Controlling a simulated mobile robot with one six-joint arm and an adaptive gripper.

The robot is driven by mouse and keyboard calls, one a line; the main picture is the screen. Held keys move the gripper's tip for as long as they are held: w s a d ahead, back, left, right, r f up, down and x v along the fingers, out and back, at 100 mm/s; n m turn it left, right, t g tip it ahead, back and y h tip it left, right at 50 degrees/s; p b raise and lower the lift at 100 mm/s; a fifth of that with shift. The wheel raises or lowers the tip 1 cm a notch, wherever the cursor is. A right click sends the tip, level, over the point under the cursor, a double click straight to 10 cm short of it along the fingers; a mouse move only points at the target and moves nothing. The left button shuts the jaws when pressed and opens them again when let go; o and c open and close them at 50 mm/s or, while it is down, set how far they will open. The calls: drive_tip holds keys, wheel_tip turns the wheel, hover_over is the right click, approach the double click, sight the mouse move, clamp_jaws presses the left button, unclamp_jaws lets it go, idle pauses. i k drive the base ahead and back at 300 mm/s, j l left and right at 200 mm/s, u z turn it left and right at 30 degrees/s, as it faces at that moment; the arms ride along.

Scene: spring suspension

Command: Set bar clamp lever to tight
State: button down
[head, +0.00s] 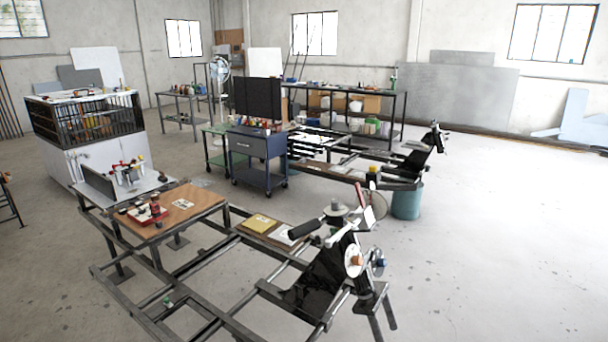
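No part I can surely call a bar clamp lever stands out at this size. Several small red-and-white tools, possibly clamps, stand upright on the small bench (160,184) at left. The near metal frame carries a dark fixture (322,282) with a black handle (305,228) and a round white part (353,259). A red upright piece (361,194) shows behind it beside a grey disc (377,205). Whether any lever is tight or loose cannot be told. My gripper is not in view.
A wooden board (180,222) with a red tray (147,215) lies on the near frame. A yellow item (259,222) lies right of it. A blue tool cart (257,160), a teal bin (407,201) and a caged cabinet (85,118) stand behind. The floor at right is clear.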

sight(356, 185)
drive_tip(key=i+j, duration=0.4)
drive_tip(key=i+j+z, duration=0.1)
drive_tip(key=i+j, duration=0.25)
drive_tip(key=j, duration=0.2)
drive_tip(key=i+j, duration=0.4)
drive_tip(key=j+z, duration=0.05)
drive_tip(key=j, duration=0.05)
